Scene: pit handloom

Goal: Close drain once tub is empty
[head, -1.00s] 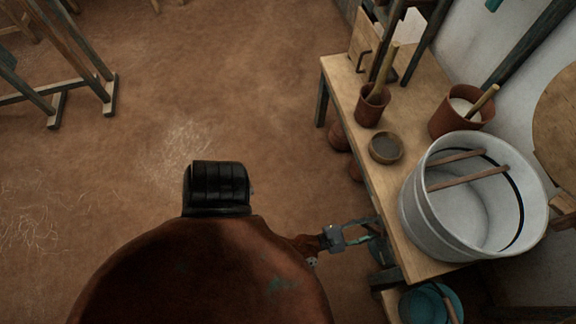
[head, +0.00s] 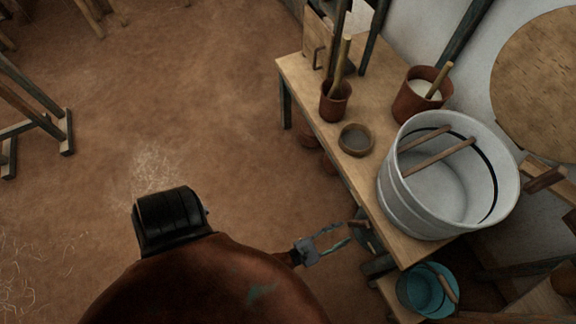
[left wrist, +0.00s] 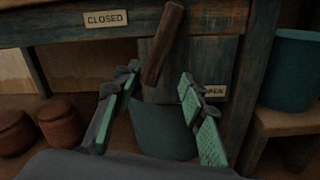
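The pale grey tub (head: 440,185) stands on the wooden bench (head: 305,80). Its visible inside looks empty, and two wooden sticks lie across its rim. In the left wrist view a brown wooden handle (left wrist: 164,45) hangs at the bench front, tilted, its top to the right. A CLOSED sign (left wrist: 105,19) is to its upper left; an OPEN sign (left wrist: 214,91), partly hidden by a finger, is to its lower right. My left gripper (head: 340,238) is open, its green-padded fingers (left wrist: 158,115) spread either side of the handle's lower end; contact is not clear. My right gripper is out of view.
A teal bucket (head: 424,289) stands low by the bench's near end. A brown jar (head: 335,102), a small bowl (head: 356,140) and a pot of white stuff (head: 420,95) stand on the bench. The floor (head: 220,110) left of the bench is clear.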

